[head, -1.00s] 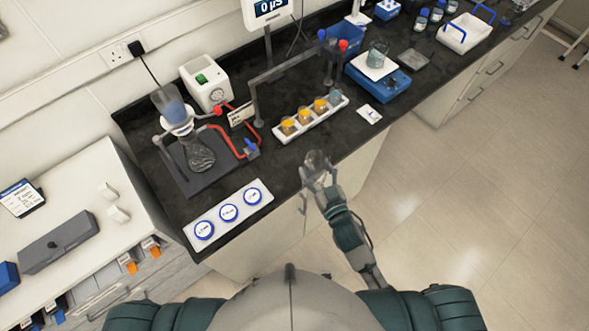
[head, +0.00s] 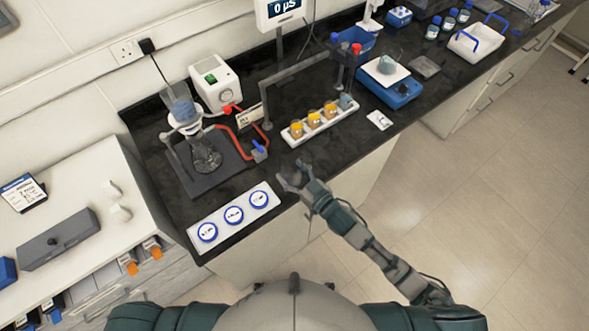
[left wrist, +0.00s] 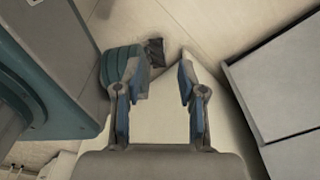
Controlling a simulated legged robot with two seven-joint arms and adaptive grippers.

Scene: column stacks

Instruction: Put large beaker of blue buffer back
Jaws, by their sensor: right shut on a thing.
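My right gripper (head: 290,179) is at the bench's front edge in the head view, shut on a small glass vessel that its fingers mostly hide. I cannot tell what the vessel holds. A beaker (head: 387,65) stands on the blue balance (head: 402,94) at the right; its contents look pale blue-grey. Blue liquid also shows in the filter funnel (head: 181,108) above a glass flask (head: 205,157) at the left. My left gripper (left wrist: 160,70) is open and empty in the left wrist view, away from the bench top.
A white rack (head: 318,125) with orange-filled vessels and one grey-blue one stands behind the right gripper. A white tray (head: 236,216) with three blue-ringed discs lies to its left. A grey arch (head: 300,72) stands behind the rack. Bare black bench lies between rack and tray.

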